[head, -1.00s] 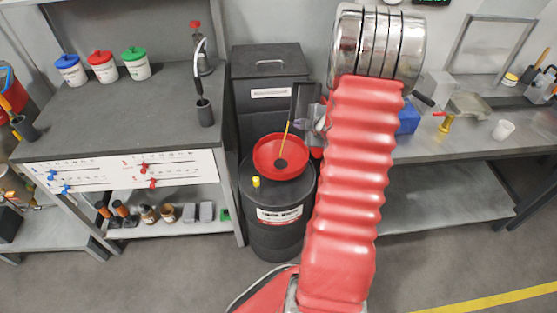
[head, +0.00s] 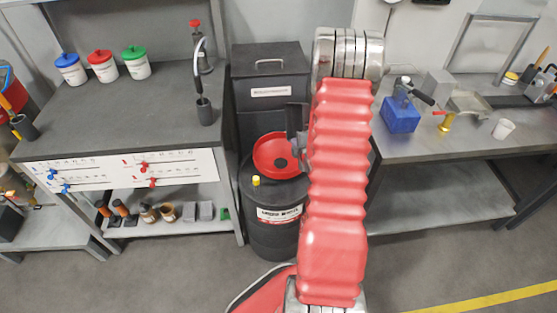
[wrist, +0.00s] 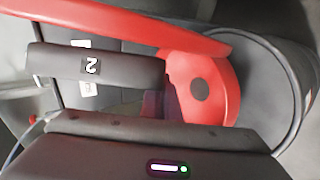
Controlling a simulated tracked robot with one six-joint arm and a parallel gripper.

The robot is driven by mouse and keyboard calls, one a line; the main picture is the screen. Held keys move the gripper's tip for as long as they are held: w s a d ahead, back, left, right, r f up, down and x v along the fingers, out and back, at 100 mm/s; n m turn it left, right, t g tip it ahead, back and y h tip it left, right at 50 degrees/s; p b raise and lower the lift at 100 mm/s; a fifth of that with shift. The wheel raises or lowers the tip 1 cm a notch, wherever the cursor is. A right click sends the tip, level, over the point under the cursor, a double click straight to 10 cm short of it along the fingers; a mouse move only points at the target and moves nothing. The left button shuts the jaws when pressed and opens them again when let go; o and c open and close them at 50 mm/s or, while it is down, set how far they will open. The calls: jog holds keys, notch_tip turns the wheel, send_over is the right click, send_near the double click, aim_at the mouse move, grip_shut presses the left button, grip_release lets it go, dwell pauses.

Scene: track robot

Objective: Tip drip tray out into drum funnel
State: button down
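The red drum funnel (head: 268,151) sits on the black drum (head: 275,187); its dark centre hole shows in the wrist view (wrist: 200,88). My gripper (head: 297,122) is over the funnel's right side, partly behind my red-sleeved arm. In the wrist view its dark fingers (wrist: 135,100) point toward the funnel. A dark purplish piece (wrist: 163,105) shows between them and appears to be part of the drip tray, steeply tilted. Most of the tray is hidden by the fingers and arm, so its contents cannot be seen. No stream shows now.
A yellow cap (head: 256,180) sits on the drum lid. A dark cabinet (head: 270,75) stands behind. The left bench (head: 120,115) and the right bench (head: 410,148), with a blue container (head: 401,116) and a brass valve (head: 445,122), flank the drum.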

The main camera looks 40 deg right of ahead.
aim_at(304, 104)
jog(key=shift+d+r, duration=0.3)
jog(key=shift+d, duration=0.15)
jog(key=shift+a+r+m+y, duration=0.1)
jog(key=shift+r+m+y, duration=0.4)
jog(key=shift+r, duration=0.85)
jog(key=shift+r, duration=0.1)
jog(key=shift+d+r+m+t+y+b, duration=0.1)
jog(key=shift+d+r+m+y+b, duration=0.35)
jog(key=shift+r, duration=1.85)
jog(key=shift+d+r+m+t+y+b, duration=0.1)
jog(key=shift+r+m+y+b, duration=0.6)
jog(key=shift+r, duration=1.6)
jog(key=shift+d+r+m+t+y+b, duration=0.2)
jog(key=shift+r+y, duration=0.75)
jog(key=shift+r, duration=1.35)
jog(key=shift+s+d+r+m+y, duration=0.1)
jog(key=shift+d+r+m+y, duration=0.2)
jog(key=shift+d+r, duration=0.35)
jog(key=shift+s+d+r+m+y, duration=0.15)
jog(key=shift+d+r+y, duration=0.25)
jog(key=shift+r, duration=0.35)
jog(key=shift+s+d+r+m+t+y+b, duration=0.1)
jog(key=shift+d+r+m+t+y+b, duration=0.15)
jog(key=shift+d+m+y+b, duration=0.4)
jog(key=shift+s+d+r+m+t+y+b, duration=0.1)
jog(key=shift+d+r+m+t+y, duration=0.25)
jog(key=shift+d, duration=0.65)
jog(key=shift+s+d+r+m+t+y+b, duration=0.1)
jog(key=shift+d+m+t+y+b, duration=0.1)
jog(key=shift+d+m+y+b, duration=0.35)
